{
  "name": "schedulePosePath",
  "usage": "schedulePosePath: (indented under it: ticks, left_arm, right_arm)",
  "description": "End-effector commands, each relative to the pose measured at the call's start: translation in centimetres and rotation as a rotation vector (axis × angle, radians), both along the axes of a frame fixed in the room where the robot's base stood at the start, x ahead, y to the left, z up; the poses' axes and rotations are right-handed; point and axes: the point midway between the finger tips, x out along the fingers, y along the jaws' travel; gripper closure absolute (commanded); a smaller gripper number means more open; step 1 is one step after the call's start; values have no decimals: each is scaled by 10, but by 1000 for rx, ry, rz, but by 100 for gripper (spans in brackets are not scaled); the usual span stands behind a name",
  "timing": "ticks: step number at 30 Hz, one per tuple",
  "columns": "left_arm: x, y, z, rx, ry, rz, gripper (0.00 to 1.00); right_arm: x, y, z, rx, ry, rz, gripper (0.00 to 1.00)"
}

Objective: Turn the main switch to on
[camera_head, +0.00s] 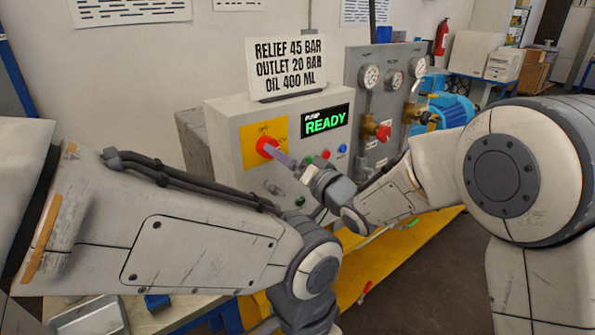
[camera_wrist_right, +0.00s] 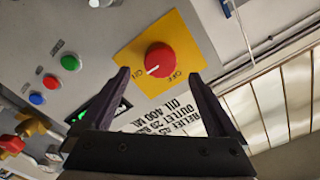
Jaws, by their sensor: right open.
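The main switch is a red round knob (camera_head: 267,146) on a yellow plate (camera_head: 251,158) at the left of the grey control box. In the right wrist view the knob (camera_wrist_right: 161,58) shows a white mark pointing at the ON label, away from OFF. My right gripper (camera_head: 283,158) is in front of the knob. In its wrist view the two dark fingers (camera_wrist_right: 160,78) are spread apart and empty, with the knob beyond the tips and no visible contact. My left arm crosses the lower left of the head view; its gripper is out of the picture.
A lit display (camera_head: 326,121) reads PUMP READY. Red, blue and green buttons sit on the box right of and below the switch. A sign (camera_head: 289,65) stands on top. Gauges (camera_head: 370,76) and a red valve knob (camera_head: 383,132) are on the panel to the right.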

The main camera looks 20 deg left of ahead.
Motion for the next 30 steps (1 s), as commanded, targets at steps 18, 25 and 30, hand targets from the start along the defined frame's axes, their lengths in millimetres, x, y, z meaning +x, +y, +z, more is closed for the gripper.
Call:
schedulePosePath:
  ticks: [18,25,30]
  left_arm:
    - [0,0,-15,0,0,0,50]
    - [0,0,-15,0,0,0,50]
    - [0,0,-15,0,0,0,50]
  right_arm:
    - [-33,-43,0,1,0,-1,6]
    - [-35,-47,-6,-60,8,-31,6]
    - [-50,-72,-37,-328,70,-132,6]
